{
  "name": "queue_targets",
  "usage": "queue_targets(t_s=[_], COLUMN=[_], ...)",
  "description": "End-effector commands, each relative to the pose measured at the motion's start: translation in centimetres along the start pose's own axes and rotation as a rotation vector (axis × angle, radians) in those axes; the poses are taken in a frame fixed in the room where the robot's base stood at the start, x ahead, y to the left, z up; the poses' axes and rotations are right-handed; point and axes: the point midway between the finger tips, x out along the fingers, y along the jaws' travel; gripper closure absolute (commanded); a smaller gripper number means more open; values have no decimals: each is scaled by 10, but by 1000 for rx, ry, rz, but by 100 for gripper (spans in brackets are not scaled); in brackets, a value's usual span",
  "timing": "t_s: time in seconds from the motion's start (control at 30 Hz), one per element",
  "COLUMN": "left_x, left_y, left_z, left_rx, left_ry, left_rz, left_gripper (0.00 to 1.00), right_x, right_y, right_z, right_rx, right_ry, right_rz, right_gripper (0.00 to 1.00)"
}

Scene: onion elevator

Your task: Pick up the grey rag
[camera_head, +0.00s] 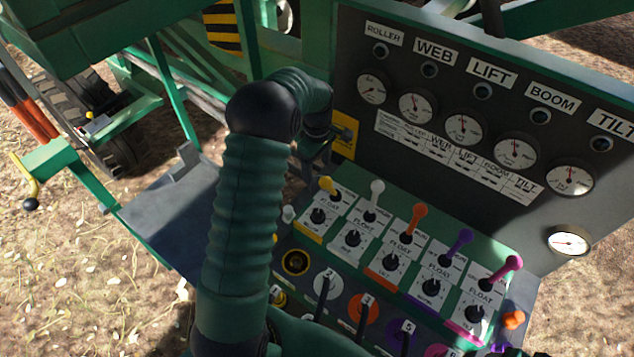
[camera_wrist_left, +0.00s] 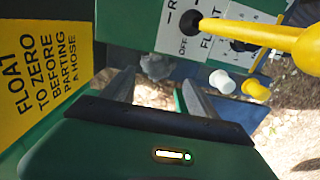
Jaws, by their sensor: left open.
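A small grey lump (camera_wrist_left: 157,66) shows in the left wrist view, just beyond and between my fingertips, beside the green panel edge. It may be the grey rag; its shape is too small to be sure. In the head view I cannot make out the rag. My left gripper (camera_wrist_left: 160,80) is open, with its two grey fingers apart and nothing seen between them. In the head view my left arm reaches up and over to the panel's left end, and its gripper (camera_head: 308,172) is mostly hidden there. My right gripper is not in view.
A gauge panel (camera_head: 400,135) stands behind the sloped console, which carries several coloured levers (camera_head: 419,212) and knobs. A yellow lever (camera_wrist_left: 265,37) reaches close to the gripper in the wrist view. A yellow sign (camera_wrist_left: 45,65) is at left. A dark flat plate (camera_head: 172,215) lies left of my arm.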

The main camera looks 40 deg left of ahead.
Motion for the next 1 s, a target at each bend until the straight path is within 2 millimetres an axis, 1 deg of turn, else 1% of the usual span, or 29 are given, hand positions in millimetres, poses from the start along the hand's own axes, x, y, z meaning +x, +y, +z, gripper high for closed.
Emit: queue_targets(t_s=[0.17, 0.23, 0.33, 0.43, 0.6, 0.67, 1.0], left_x=[21, 34, 52, 59, 60, 60, 59], left_y=[1, 1, 1, 1, 1, 2, 1], left_z=[0, -1, -1, -2, -2, -2, -2], left_rx=[0, 1, 0, 0, 1, 1, 1], left_ry=[-2, -2, -2, 0, 0, 0, 0], left_rz=[-3, -3, -2, 1, 1, 1, 1], left_gripper=[31, 31, 31, 31, 31, 37, 82], right_x=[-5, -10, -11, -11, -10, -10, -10], right_y=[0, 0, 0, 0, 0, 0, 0], right_z=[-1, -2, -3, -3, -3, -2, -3], right_rx=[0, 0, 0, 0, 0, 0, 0], right_ry=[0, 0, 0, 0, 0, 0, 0], right_rz=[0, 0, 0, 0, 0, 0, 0], right_gripper=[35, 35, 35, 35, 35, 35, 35])
